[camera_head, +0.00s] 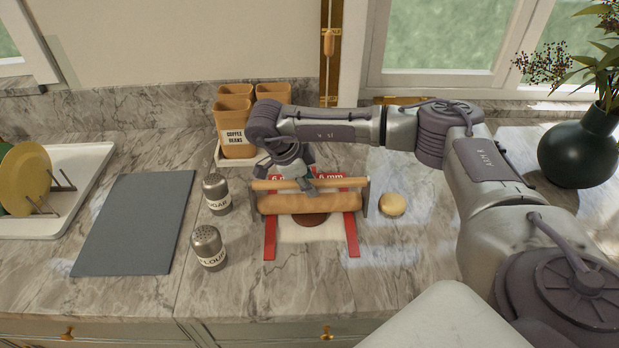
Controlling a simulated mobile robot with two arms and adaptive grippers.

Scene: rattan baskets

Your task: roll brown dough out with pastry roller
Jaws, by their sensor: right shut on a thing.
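The pastry roller (308,203) has a thick wooden cylinder and a thinner wooden handle bar (350,183) above it, joined by dark end brackets. My right gripper (304,187) is shut on the handle bar near its middle. The roller lies across two red guide strips (270,238) marked "6 mm". The brown dough (310,219) shows as a flat dark patch on the pale sheet (305,235) just in front of the cylinder; the roller hides its far part. My left gripper is not in view.
Shakers labelled sugar (216,193) and flour (208,247) stand left of the roller. A round pale piece (391,204) lies to its right. Brown canisters (237,127) stand behind. A grey board (135,222) and dish rack (48,215) lie left. A dark vase (580,150) stands right.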

